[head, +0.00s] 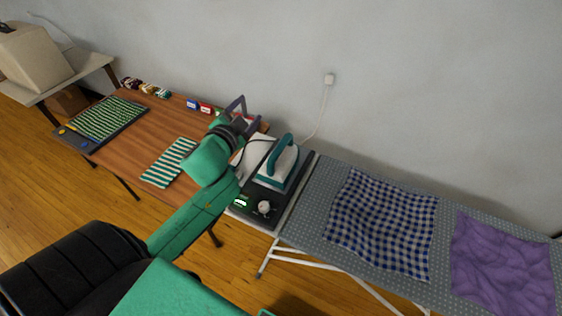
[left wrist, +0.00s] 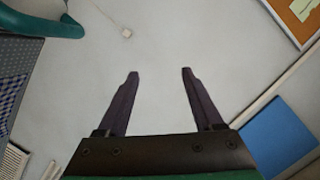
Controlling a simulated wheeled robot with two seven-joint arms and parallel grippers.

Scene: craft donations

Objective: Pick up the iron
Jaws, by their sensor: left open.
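The iron (head: 280,165) has a teal handle and a pale body with a teal base. It stands on a dark station (head: 294,197) with a round knob, at the left end of the ironing board. My left gripper (head: 243,109) is open and empty, raised above the back of the wooden table, left of the iron and apart from it. In the left wrist view, the open fingers (left wrist: 158,72) have only pale wall between them. A teal curved part at the upper left, which looks like the iron's handle (left wrist: 58,29), is cut off by the edge. My right gripper is out of view.
The ironing board (head: 313,206) holds a blue checked cloth (head: 382,222) and a crumpled purple cloth (head: 503,264). The wooden table (head: 136,145) holds a striped cloth (head: 170,162), a green striped piece on a dark board (head: 105,117) and small items. A cord runs to a wall socket (head: 329,79).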

